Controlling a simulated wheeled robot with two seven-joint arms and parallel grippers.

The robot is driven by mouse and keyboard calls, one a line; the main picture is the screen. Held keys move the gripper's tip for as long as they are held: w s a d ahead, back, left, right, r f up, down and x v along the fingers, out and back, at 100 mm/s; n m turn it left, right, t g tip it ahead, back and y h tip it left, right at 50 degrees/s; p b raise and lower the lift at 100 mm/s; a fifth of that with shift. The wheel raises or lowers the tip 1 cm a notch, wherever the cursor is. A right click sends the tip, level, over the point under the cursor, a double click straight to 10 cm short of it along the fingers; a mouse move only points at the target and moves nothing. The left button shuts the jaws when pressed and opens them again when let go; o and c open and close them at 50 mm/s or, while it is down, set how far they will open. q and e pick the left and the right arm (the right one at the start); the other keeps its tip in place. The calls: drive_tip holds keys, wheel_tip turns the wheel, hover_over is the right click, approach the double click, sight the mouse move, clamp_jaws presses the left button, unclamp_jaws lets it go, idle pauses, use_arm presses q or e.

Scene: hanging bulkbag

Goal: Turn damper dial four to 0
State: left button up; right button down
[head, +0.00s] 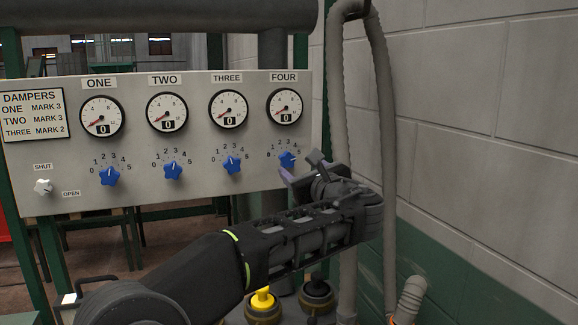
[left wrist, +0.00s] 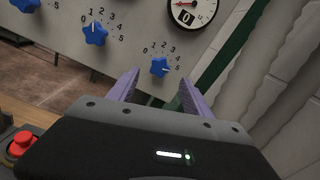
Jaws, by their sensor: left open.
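Damper dial four is a blue star-shaped knob (head: 288,159) at the right end of the grey panel (head: 140,140), under the FOUR label. It also shows in the left wrist view (left wrist: 160,67), just beyond the fingertips, with a 0 to 5 scale around it. Its white mark appears to point right, near the 4 to 5 side. My left gripper (head: 301,167) is in front of the panel at this knob, its purple fingers open. In the left wrist view the fingers (left wrist: 158,80) stand either side of the knob's line, with nothing between them. My right gripper is not in view.
Blue knobs one (head: 109,176), two (head: 173,170) and three (head: 232,165) sit left along the panel under round gauges. A white shut/open knob (head: 43,186) is at far left. A grey hose (head: 338,100) hangs right of the panel. A yellow button (head: 262,299) is below my arm.

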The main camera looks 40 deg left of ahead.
sight(288, 160)
use_arm(q)
drive_tip(key=p+x, duration=0.2)
drive_tip(key=x, duration=0.6)
drive_tip(key=shift+c, duration=0.5)
drive_tip(key=shift+s, duration=0.1)
clamp_jaws()
